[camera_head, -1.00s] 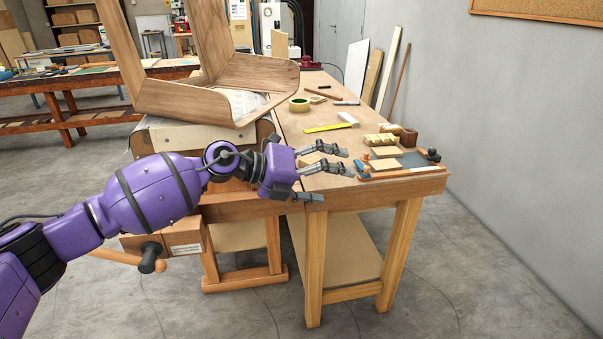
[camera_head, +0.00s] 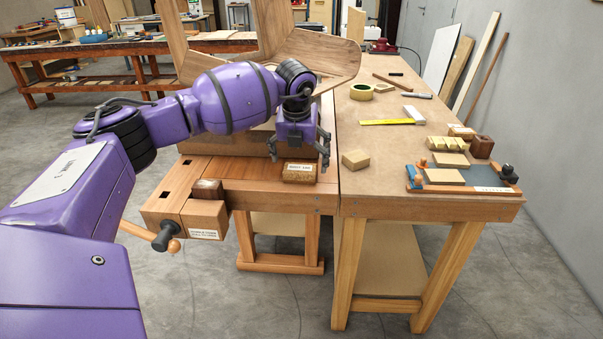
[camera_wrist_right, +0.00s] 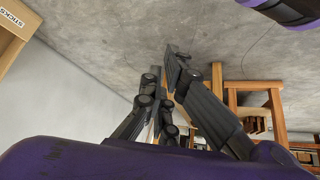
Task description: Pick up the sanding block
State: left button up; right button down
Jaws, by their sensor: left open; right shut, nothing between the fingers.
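My left gripper (camera_head: 299,157) is open and points down in the head view. Its fingers hang just above and around the far side of a small brown block with a pale label (camera_head: 299,173), which lies near the front of the wooden bench. The label is too small to read surely, so I cannot tell if this is the sanding block. A plain tan block (camera_head: 355,159) lies to its right, apart from the gripper. My right gripper (camera_wrist_right: 162,78) shows only in the right wrist view, shut and empty, with floor and wall behind it.
A blue-grey tray (camera_head: 475,180) with small tools and a tan block sits at the table's right front. A bent wooden piece (camera_head: 320,56) stands behind my left arm. A vise (camera_head: 193,217) juts out front left.

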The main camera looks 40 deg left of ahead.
aim_at(300, 167)
pick_arm(q)
jog(key=x, duration=0.3)
jog(key=shift+s+f, duration=0.15)
jog(key=shift+f, duration=0.15)
jog(key=shift+w+f, duration=0.2)
jog(key=c, duration=1.3)
pick_arm(e)
jog(key=shift+w+d+r, duration=0.1)
jog(key=shift+w+r, duration=0.3)
pick_arm(q)
jog(key=shift+o, duration=0.2)
jog(key=shift+r, duration=0.15)
pick_arm(e)
jog(key=shift+w, duration=0.1)
pick_arm(q)
jog(key=shift+r, duration=0.25)
jog(key=v, duration=0.3)
jog(key=shift+a+r, duration=0.15)
jog(key=shift+r, duration=0.05)
jog(key=s+d+r, duration=0.3)
jog(key=s+r, duration=0.6)
jog(key=s, duration=0.4)
jog(key=shift+d+b, duration=0.25)
jog(key=shift+b, duration=0.2)
pick_arm(e)
jog(key=shift+f, duration=0.5)
